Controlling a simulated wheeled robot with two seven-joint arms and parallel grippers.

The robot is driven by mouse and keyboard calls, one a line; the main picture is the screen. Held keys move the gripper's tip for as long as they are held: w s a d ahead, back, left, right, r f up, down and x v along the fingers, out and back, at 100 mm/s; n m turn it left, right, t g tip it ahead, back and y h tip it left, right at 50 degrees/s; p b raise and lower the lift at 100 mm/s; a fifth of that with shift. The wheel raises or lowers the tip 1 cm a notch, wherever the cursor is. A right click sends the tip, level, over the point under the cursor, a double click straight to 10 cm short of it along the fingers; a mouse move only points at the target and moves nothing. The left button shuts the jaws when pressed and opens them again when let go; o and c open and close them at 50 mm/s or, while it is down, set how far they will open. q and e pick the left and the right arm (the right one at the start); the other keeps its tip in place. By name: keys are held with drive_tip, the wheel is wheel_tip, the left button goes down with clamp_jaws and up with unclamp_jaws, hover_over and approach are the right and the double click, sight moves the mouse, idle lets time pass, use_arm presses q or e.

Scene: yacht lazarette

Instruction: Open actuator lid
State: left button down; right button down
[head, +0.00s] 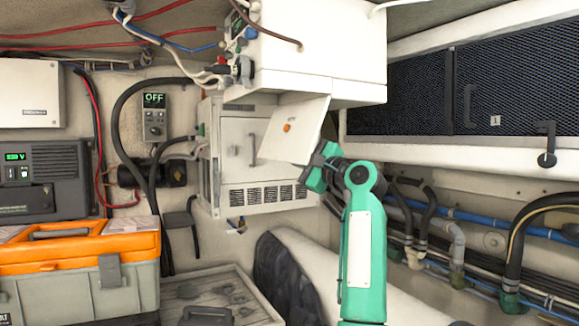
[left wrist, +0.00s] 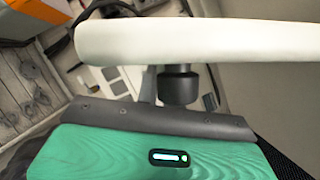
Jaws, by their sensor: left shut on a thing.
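The actuator lid appears to be the white panel (head: 293,122) with an orange sticker. It stands tilted below the upper white box (head: 325,45) and in front of the louvred white cabinet. My left gripper (head: 318,163) is shut at the panel's lower right edge. In the left wrist view a thick white edge (left wrist: 200,40), probably the panel's, crosses the top. A dark round knob-like part (left wrist: 178,85) sits beneath it, beside a grey finger. The exact contact is hidden. My right gripper is in neither view.
The louvred white cabinet (head: 240,155) is on the wall behind. An orange and grey toolbox (head: 80,262) is at lower left, beside a grey tray (head: 250,295). Dark mesh doors (head: 510,90) and pipes (head: 460,235) line the right. Cables hang on the left wall.

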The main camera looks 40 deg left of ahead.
use_arm(q)
drive_tip(key=shift+w+d+n+h, duration=0.1)
drive_tip(key=shift+w+d+n, duration=0.2)
drive_tip(key=shift+w, duration=0.3)
drive_tip(key=shift+w+d+n+h, duration=0.1)
drive_tip(key=shift+w+d+n, duration=0.1)
drive_tip(key=shift+w+n, duration=0.35)
drive_tip(key=shift+w+d+n+h, duration=0.1)
drive_tip(key=shift+w+d+n, duration=0.15)
drive_tip(key=shift+w, duration=0.4)
drive_tip(key=c, duration=1.5)
unclamp_jaws()
drive_tip(key=shift+r, duration=0.1)
drive_tip(key=shift+c, duration=0.2)
drive_tip(key=shift+d, duration=0.1)
